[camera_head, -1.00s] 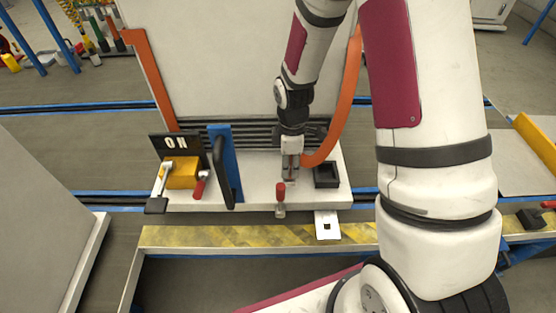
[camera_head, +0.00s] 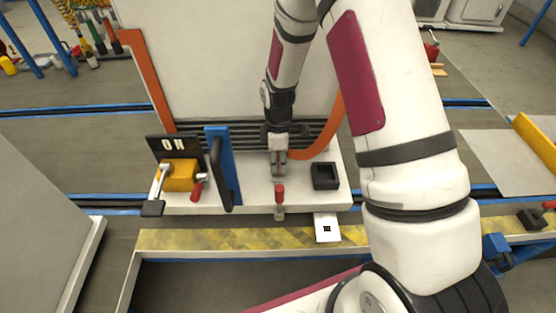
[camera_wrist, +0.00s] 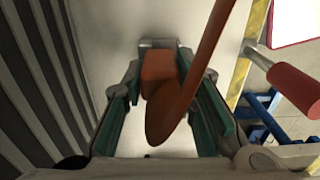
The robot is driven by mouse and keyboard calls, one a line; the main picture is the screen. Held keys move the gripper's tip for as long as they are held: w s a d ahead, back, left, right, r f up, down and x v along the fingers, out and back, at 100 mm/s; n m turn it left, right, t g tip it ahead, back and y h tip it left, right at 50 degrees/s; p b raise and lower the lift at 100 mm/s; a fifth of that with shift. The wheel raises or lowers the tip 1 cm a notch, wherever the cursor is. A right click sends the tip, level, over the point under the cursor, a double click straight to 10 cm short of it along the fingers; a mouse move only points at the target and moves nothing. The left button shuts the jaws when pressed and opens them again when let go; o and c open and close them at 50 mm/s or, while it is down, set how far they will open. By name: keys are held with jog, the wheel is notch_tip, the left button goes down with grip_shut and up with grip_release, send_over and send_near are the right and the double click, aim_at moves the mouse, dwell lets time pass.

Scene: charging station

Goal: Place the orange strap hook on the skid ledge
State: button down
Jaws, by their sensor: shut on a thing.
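The orange strap hook (camera_wrist: 159,72) is an orange block at the strap's end, between the teal-padded fingers of my gripper (camera_wrist: 165,92) in the wrist view. An orange strap (camera_wrist: 205,60) loops from it up to the right. In the head view my gripper (camera_head: 279,172) points down low over the white skid ledge (camera_head: 250,191), in front of the cabinet's grille. The strap (camera_head: 325,141) runs from it to the cabinet's right side. My fingers hide the hook there. I cannot tell whether the hook touches the ledge.
Another orange strap (camera_head: 150,80) hangs at the cabinet's left.

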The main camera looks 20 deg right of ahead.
jog(key=shift+f, duration=0.15)
jog(key=c, duration=1.3)
grip_release()
notch_tip(320, 180, up, 12)
jog(key=p, duration=0.1)
jog(key=shift+r, duration=0.25)
jog(key=s+r+m+t, duration=0.1)
jog(key=s+r+m, duration=0.5)
jog(key=s+r, duration=0.9)
jog(key=s+r+m, duration=0.3)
jog(key=s+m, duration=0.1)
jog(key=s, duration=0.4)
jog(key=s+r+m+t, duration=0.1)
jog(key=s+r+m, duration=0.2)
jog(key=s, duration=0.6)
jog(key=shift+s+m, duration=0.3)
jog(key=shift+m, duration=0.4)
